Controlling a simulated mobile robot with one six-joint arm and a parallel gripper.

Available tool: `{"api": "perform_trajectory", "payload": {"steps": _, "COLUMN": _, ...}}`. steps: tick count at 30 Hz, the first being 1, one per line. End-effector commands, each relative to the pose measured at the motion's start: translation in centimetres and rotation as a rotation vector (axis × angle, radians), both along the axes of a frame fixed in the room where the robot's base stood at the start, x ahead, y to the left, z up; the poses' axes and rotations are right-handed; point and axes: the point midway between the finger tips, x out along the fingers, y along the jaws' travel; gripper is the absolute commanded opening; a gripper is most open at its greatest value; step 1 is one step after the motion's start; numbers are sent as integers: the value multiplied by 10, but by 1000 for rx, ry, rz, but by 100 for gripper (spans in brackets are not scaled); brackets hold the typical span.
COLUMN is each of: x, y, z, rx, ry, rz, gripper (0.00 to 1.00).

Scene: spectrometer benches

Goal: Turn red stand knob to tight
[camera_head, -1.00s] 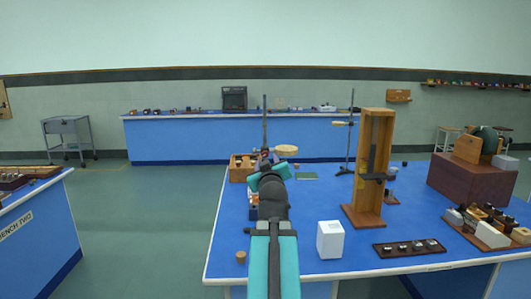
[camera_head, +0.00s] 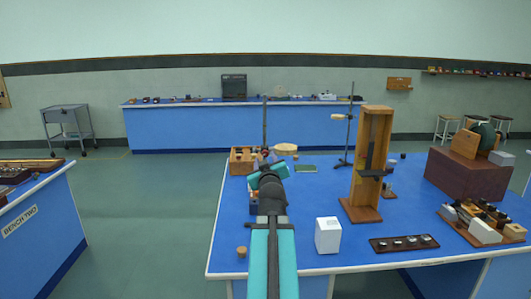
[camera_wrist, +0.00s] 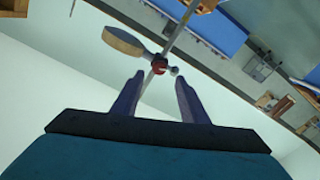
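The red stand knob (camera_wrist: 158,66) shows in the wrist view on a clamp at a thin metal rod (camera_wrist: 176,38). In the head view the rod (camera_head: 265,122) and disc (camera_head: 286,147) stand past my arm, which hides most of the knob and fingers.
The blue bench (camera_head: 285,245) bears a white box (camera_head: 328,236), a tall wooden frame (camera_head: 367,160), a dark weight tray (camera_head: 404,243) and a brown box (camera_head: 466,175). A second rod stand (camera_head: 349,135) is farther back. Open floor (camera_head: 140,210) lies left of the bench.

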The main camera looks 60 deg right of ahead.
Motion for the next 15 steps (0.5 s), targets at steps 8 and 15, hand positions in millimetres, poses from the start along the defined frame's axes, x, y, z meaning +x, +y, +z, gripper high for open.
{"api": "perform_trajectory", "payload": {"steps": 8, "x": 4, "y": -4, "z": 3, "rx": 0, "ry": 1, "rz": 2, "gripper": 40}}
{"api": "perform_trajectory", "payload": {"steps": 15, "x": 6, "y": -8, "z": 3, "rx": 2, "ry": 0, "rz": 1, "gripper": 40}}
